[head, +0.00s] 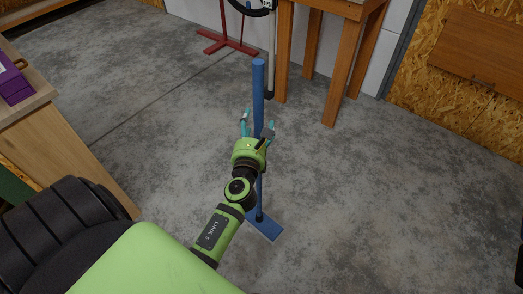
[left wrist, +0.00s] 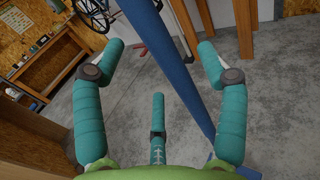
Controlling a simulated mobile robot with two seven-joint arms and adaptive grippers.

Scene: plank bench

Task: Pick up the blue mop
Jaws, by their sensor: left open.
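The blue mop (head: 258,90) stands upright on the concrete floor in the middle of the head view, with its flat blue head (head: 266,229) on the floor. My left gripper (head: 257,127) is at the handle, below its top end, and hides part of it. In the left wrist view the handle (left wrist: 172,62) runs slanted between the open teal fingers of my left gripper (left wrist: 162,62), nearer the right finger. The fingers look apart from the handle, though contact is hard to tell. My right gripper is not in view.
A wooden table (head: 325,20) stands behind the mop, with a red stand (head: 228,45) on the floor to its left. A wooden bench (head: 50,130) with a purple box (head: 12,80) is at the left.

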